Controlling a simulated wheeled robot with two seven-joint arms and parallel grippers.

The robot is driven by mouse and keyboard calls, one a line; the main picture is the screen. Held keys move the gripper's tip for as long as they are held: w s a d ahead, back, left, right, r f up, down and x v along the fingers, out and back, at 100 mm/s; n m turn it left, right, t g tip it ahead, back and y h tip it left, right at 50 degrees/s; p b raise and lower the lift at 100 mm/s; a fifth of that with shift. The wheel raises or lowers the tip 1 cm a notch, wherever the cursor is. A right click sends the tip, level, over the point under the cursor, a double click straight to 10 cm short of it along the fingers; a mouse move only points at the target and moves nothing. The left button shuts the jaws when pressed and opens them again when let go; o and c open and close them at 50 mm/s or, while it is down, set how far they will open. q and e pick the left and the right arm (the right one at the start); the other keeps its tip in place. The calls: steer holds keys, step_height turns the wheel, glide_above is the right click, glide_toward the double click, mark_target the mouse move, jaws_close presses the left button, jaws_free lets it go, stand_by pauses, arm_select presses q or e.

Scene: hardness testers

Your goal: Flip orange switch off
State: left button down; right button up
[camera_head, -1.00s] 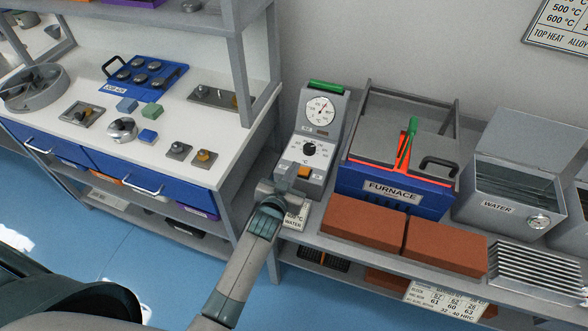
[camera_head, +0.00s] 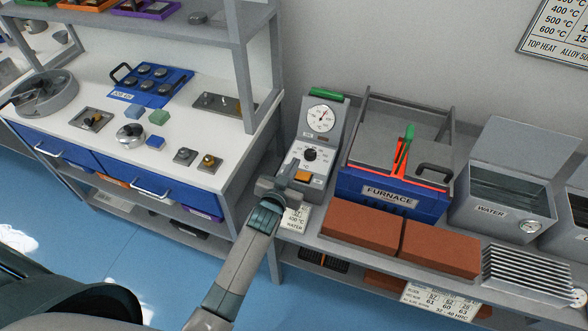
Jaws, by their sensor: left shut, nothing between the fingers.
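The orange switch (camera_head: 303,177) sits low on the sloping front of a grey control box, below a black knob (camera_head: 310,154) and a round white dial (camera_head: 320,118). My left gripper (camera_head: 290,172) is shut and empty, at the left of the orange switch and very close to it. I cannot tell whether it touches the switch. The gripper and wrist hide the lower left of the control box. The switch's tilt is too small to read. My right gripper is not in view.
The blue furnace (camera_head: 388,192) with a glowing orange opening stands right of the control box. Red bricks (camera_head: 361,228) lie in front of it. A water tank (camera_head: 497,210) is further right. A white-topped workbench (camera_head: 205,133) stands left, with a gap between.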

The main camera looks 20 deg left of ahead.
arm_select(q)
steer(key=b+v, duration=0.1)
steer(key=v, duration=0.8)
steer(key=shift+s+a+b, duration=0.3)
steer(key=shift+s+b, duration=0.1)
steer(key=shift+s, duration=0.05)
steer(key=shift+f, duration=0.1)
steer(key=s+a+f+g, duration=0.15)
steer(key=s+g, duration=0.25)
steer(key=s, duration=0.6)
steer(key=s+f+g, duration=0.3)
steer(key=s+g, duration=0.1)
steer(key=s, duration=0.6)
steer(key=s+f+g, duration=0.2)
steer(key=s+g, duration=0.1)
steer(key=s, duration=0.7)
step_height(320, 180, down, 29)
steer(key=s+g, duration=0.1)
steer(key=g, duration=0.1)
steer(key=s+a+f+m+g, duration=0.1)
steer(key=s+a+f, duration=0.2)
steer(key=s+f, duration=1.4)
steer(key=shift+s+a, duration=0.2)
steer(key=shift+s, duration=0.45)
